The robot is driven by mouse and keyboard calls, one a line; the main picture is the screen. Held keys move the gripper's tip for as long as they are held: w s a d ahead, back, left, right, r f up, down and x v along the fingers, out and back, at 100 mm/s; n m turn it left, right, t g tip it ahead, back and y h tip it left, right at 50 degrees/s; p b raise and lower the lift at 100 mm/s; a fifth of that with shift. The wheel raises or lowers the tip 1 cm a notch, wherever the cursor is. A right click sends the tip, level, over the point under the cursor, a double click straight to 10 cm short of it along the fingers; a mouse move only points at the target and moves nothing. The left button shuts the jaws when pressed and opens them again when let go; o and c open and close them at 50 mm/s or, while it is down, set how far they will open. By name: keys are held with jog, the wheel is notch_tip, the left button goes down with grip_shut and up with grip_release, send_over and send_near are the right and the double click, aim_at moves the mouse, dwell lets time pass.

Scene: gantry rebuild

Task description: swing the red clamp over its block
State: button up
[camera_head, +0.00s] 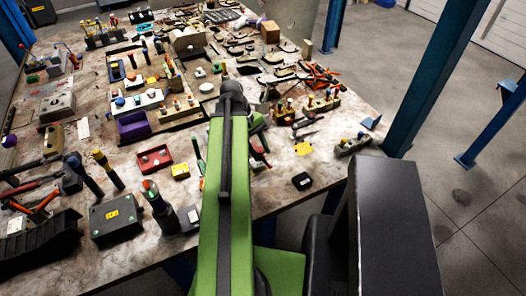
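My green arm reaches up the middle of the picture over the cluttered table (98,264). Its dark far end (232,92) bends down over the middle of the table, and the fingertips cannot be made out behind it. A small red piece (260,155) lies just right of my arm and is partly hidden by it. It may be the red clamp, but its shape is too small to tell. I cannot make out its block or which way the clamp is turned.
A blue post (430,80) rises beside the table's right edge.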

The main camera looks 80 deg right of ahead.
jog(key=p+v, duration=1)
jog(key=v, duration=0.4)
jog(key=shift+p, duration=0.4)
jog(key=shift+c, duration=0.2)
